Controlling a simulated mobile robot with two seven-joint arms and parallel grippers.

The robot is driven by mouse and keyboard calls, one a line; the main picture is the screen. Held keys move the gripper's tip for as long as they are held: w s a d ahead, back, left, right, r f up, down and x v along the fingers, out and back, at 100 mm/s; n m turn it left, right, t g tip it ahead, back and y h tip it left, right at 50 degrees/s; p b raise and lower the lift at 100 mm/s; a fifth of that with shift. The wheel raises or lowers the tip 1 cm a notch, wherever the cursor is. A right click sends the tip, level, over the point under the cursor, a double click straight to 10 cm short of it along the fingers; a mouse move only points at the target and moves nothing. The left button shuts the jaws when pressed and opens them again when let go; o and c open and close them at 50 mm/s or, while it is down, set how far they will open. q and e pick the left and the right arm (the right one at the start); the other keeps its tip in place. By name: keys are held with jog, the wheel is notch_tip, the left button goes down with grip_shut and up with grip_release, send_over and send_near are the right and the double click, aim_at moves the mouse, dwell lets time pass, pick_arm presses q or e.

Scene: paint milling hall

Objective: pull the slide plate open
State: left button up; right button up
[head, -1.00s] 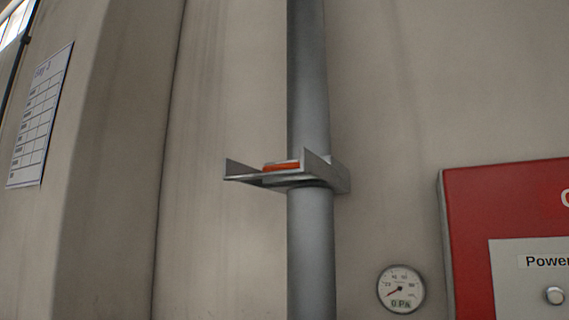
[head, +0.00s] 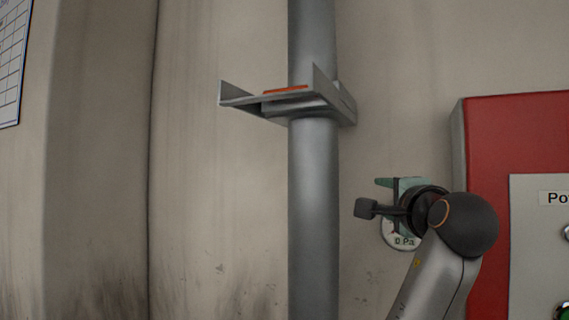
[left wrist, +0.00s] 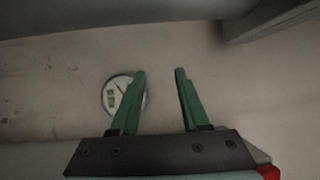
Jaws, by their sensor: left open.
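The slide plate assembly (head: 240,98) is a thin grey metal tray with upturned ends, set across a vertical grey pipe (head: 313,200). An orange-red strip (head: 286,91) shows on it in front of the pipe. My left gripper (head: 386,183) is lower and to the right of the plate, apart from it, in front of the wall. In the left wrist view its two green fingers (left wrist: 160,72) stand wide apart with nothing between them. A grey metal edge (left wrist: 265,18) at the upper right there may be part of the plate assembly. My right gripper is not in view.
A round gauge (head: 404,242) on the wall is partly hidden by my left gripper; it also shows in the left wrist view (left wrist: 118,96). A red panel (head: 490,145) stands at the right. A paper chart (head: 10,65) hangs at the far left. The wall left of the pipe is clear.

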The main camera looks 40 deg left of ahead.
pick_arm(q)
jog(key=s+r+n+g+y, duration=0.2)
jog(key=s+r+y, duration=0.1)
jog(key=s+r, duration=0.65)
jog(key=n+g+y, duration=0.1)
jog(key=n+g, duration=0.1)
send_near(286, 92)
jog(key=p+x, duration=0.3)
jog(key=x, duration=0.8)
jog(key=shift+r+p, duration=0.1)
jog(key=shift+p, duration=0.2)
grip_shut()
